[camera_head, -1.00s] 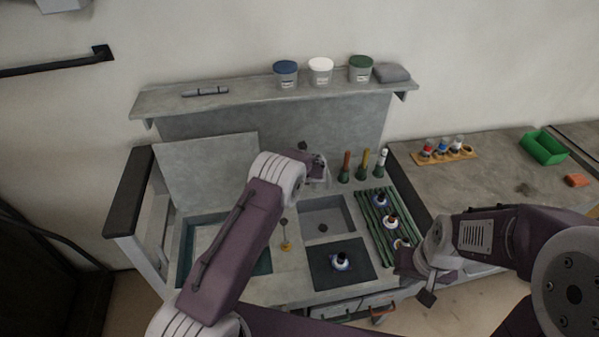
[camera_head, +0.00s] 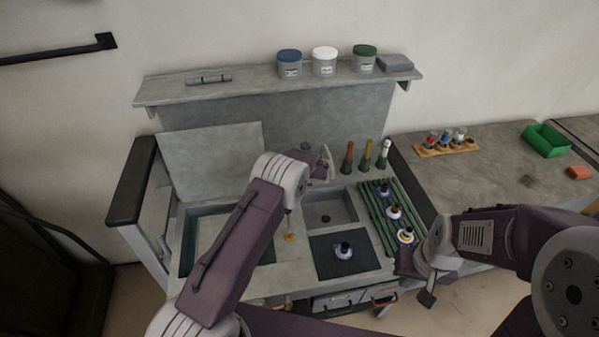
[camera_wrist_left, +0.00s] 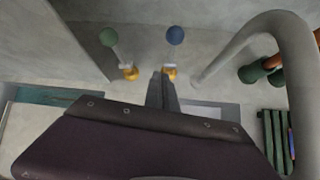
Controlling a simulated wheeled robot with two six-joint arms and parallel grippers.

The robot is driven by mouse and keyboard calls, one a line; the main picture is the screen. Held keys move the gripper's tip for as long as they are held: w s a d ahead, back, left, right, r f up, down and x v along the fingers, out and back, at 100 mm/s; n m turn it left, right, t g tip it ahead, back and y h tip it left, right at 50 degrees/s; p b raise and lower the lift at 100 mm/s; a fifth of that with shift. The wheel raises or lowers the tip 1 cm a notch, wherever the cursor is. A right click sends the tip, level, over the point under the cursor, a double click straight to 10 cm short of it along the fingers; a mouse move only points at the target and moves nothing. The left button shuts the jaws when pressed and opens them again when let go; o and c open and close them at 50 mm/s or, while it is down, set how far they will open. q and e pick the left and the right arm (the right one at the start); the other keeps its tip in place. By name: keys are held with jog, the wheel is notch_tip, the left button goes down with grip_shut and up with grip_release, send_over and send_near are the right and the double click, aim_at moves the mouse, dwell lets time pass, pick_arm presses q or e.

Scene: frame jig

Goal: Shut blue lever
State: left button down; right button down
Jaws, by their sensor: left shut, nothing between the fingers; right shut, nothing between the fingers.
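The blue lever, a blue ball (camera_wrist_left: 175,35) on a pale stem with a yellow base (camera_wrist_left: 171,72), shows at the top centre of the left wrist view. A similar lever with a green ball (camera_wrist_left: 109,37) stands to its left. My left gripper (camera_wrist_left: 162,80) is shut and empty, its fingertips overlapping the blue lever's base in the picture; whether they touch cannot be told. In the head view my left arm hides much of this area. My right gripper (camera_head: 428,297) is shut and empty, in front of the counter.
A grey curved pipe (camera_wrist_left: 285,25) rises close right of my left gripper. In the head view are a grey basin (camera_head: 345,205), a green rack (camera_head: 376,222) with several round pieces, upright coloured handles (camera_head: 366,155), a dark mat (camera_head: 330,262) and a small yellow piece (camera_head: 290,237).

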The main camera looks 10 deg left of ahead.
pick_arm(q)
notch_tip(320, 180, up, 10)
jog(key=s+d, duration=0.2)
jog(key=shift+f, duration=0.25)
pick_arm(e)
jog(key=shift+d+r, duration=0.1)
jog(key=shift+d, duration=0.1)
